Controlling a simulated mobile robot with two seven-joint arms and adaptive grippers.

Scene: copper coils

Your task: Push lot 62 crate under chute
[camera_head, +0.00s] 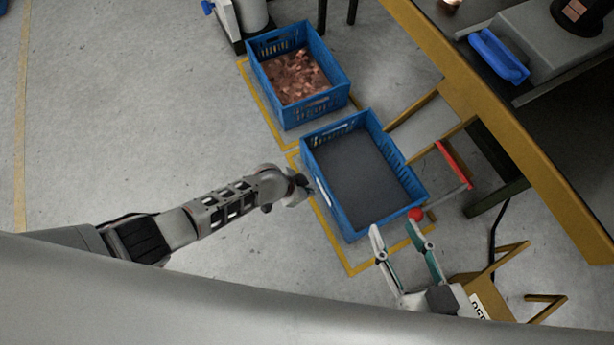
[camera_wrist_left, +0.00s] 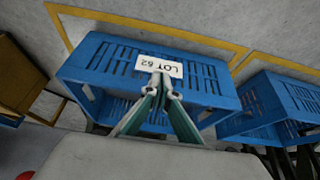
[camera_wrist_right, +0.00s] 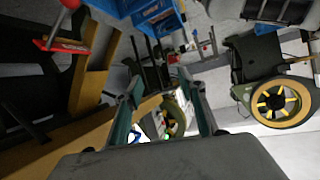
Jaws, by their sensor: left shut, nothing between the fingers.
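The lot 62 crate (camera_head: 358,232) is blue with a dark grey inside and stands on the floor at the centre of the head view. Its white LOT 62 label (camera_wrist_left: 158,66) shows in the left wrist view. My left gripper (camera_head: 303,190) is shut and empty at the crate's left wall. In the left wrist view its fingertips (camera_wrist_left: 163,88) overlap the label's lower edge; I cannot tell whether they touch. My right gripper (camera_head: 400,226) is open and empty near the crate's lower right corner; its fingers also show apart in the right wrist view (camera_wrist_right: 160,90). I cannot identify the chute clearly.
Another blue crate (camera_head: 327,103) holding copper-coloured pieces stands behind. Yellow floor lines (camera_head: 345,262) surround the crates. A yellow-edged bench (camera_head: 480,100) runs along the right. A red bar (camera_head: 453,163) and red ball (camera_head: 416,214) are beside the crate. Floor at left is clear.

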